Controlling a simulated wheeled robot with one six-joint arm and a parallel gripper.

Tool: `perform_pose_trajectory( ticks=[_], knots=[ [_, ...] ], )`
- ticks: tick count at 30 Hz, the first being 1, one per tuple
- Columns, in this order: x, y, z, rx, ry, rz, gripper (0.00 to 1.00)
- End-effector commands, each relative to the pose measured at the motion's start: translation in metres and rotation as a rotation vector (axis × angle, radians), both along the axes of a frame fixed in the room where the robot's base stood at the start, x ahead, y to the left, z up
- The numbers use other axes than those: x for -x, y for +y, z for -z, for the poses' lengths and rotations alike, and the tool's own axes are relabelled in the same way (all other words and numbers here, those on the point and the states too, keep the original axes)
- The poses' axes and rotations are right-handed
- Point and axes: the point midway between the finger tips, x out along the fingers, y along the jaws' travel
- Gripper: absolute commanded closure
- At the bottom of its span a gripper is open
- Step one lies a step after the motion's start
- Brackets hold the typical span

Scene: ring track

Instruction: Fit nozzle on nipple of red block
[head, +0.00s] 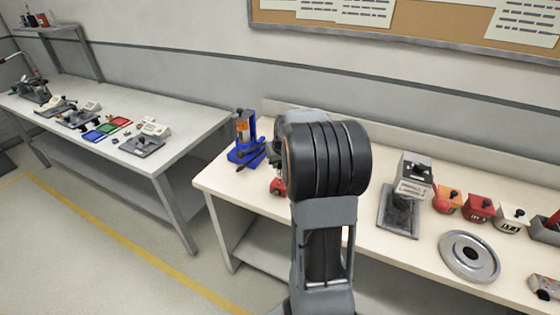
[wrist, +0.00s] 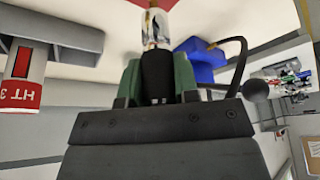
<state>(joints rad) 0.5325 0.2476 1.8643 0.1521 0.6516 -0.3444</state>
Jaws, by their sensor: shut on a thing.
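In the wrist view my gripper (wrist: 157,76) has its two green-faced fingers shut on a nozzle. The nozzle (wrist: 156,30) has a dark body, a shiny silver collar and a brass-coloured tip at the top edge of the picture. A red surface (wrist: 215,9) shows beyond the tip, cut off by the frame; I cannot tell if they touch. In the head view my arm hides the gripper and nozzle. A small red object (head: 278,187) shows just left of my arm on the bench. Another red block (head: 479,208) stands further right. No nipple is clear on either.
A blue block (wrist: 199,62) with a brass fitting and black hose lies beside the nozzle in the wrist view. A blue device (head: 245,142) stands at the bench's left end. A grey stand (head: 398,212), an orange block (head: 447,200) and a round metal disc (head: 469,257) are right.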

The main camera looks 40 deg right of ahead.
Motion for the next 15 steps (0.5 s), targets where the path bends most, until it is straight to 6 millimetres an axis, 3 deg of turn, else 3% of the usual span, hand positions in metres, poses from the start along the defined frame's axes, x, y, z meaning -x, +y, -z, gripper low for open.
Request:
perform_pose_trajectory(
  ticks=[15],
  knots=[
    [-0.0001, -0.0002, 0.0038, 0.0, -0.001, 0.0, 0.98]
  ],
)
